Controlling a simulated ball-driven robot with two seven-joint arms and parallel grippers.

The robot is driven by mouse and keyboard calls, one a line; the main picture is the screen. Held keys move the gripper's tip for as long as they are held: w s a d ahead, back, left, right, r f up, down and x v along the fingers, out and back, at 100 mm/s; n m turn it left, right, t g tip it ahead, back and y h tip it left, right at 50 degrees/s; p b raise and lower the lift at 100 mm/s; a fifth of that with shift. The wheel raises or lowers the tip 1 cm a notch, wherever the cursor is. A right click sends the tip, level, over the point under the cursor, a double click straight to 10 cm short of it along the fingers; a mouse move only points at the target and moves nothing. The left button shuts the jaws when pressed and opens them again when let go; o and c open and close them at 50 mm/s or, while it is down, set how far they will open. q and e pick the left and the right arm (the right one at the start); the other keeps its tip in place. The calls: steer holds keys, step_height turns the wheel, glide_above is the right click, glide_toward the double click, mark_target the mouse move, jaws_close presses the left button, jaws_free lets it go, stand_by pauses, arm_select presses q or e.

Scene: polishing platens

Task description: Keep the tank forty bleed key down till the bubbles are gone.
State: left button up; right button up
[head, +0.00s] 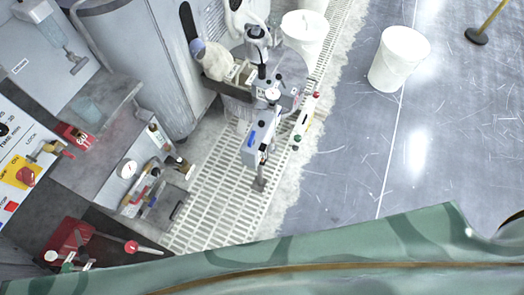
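A red tag (75,137) with white characters, too small to read surely, is on the cabinet at the left. A brass valve with a red handle (48,150) sticks out beside it. Lower down, a small unit carries a round white gauge (128,168) and brass fittings (154,172). A red block (70,240) with a red-knobbed lever (131,247) is at the lower left. I cannot tell which part is the tank forty bleed key. No bubbles can be made out. Neither of my grippers can be clearly identified in the head view.
A grey and white stand (262,135) with jointed parts is at the middle, over a pale floor grating (210,205). White buckets (399,58) stand at the top. Green patterned material (350,250) crosses the bottom.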

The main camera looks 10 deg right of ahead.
stand_by(0.3)
jaws_close()
steer(key=shift+d, duration=0.15)
stand_by(1.5)
